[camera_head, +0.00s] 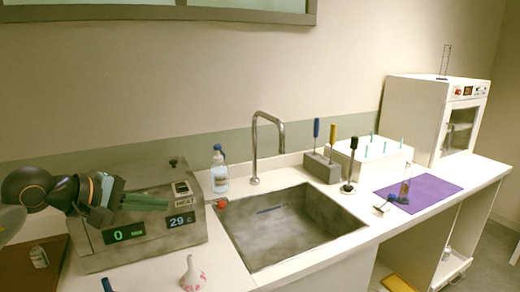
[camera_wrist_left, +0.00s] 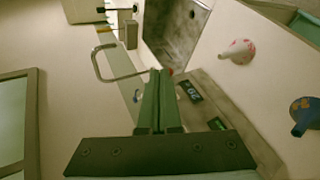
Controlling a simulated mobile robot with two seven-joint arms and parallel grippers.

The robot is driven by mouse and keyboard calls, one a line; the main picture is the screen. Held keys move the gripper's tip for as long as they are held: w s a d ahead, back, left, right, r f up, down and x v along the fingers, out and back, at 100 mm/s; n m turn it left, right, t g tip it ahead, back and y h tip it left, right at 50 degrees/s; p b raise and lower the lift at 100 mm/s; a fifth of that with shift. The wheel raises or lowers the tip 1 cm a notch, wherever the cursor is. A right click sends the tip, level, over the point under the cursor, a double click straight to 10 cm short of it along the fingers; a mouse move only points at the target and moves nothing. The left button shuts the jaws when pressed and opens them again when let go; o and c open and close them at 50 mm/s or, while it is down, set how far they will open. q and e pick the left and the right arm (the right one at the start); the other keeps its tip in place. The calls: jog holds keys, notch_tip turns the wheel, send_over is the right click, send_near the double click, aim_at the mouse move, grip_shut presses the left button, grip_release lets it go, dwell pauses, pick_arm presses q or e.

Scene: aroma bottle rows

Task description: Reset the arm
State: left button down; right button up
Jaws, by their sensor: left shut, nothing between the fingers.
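My left gripper (camera_head: 146,201) comes in from the left in the head view. Its green fingers are shut with nothing between them, and they are in front of the upper part of the grey heater box (camera_head: 150,239). In the left wrist view the two green fingers (camera_wrist_left: 158,100) lie side by side, pointing toward the sink and faucet. My right gripper is not in view.
The sink (camera_head: 290,228) with its faucet (camera_head: 270,135) is right of the heater box. A clear bottle (camera_head: 219,172) stands behind. A white funnel-like piece (camera_head: 193,275) is in front. A purple mat (camera_head: 432,189) and white oven (camera_head: 425,110) are farther right.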

pick_arm(q)
jog(key=s+d+f+n+g+h, duration=0.1)
jog(key=s+d+f+n+h, duration=0.25)
jog(key=d+n, duration=0.2)
jog(key=s+d+f+n+g+h, duration=0.1)
jog(key=s+d+f+n+h, duration=0.1)
jog(key=d+n+h, duration=0.4)
jog(key=s+a+f+n+t+y, duration=0.2)
jog(key=f+n+t+y, duration=0.15)
jog(key=f+n, duration=0.65)
jog(key=s+a+f+n+t+y+p, duration=0.15)
jog(key=f+n+y, duration=0.3)
jog(key=n, duration=0.95)
jog(key=s+a+f+n+t+y+b, duration=0.1)
jog(key=s+a+f+n+t+y, duration=0.2)
jog(key=f+n, duration=0.7)
jog(key=s+a+f+n+g+y, duration=0.1)
jog(key=s+f+n+g+y, duration=0.3)
jog(key=s+f+n, duration=0.9)
jog(key=shift+s+f+n+g+p, duration=0.45)
jog(key=shift+s+g, duration=0.35)
jog(key=shift+s, duration=0.45)
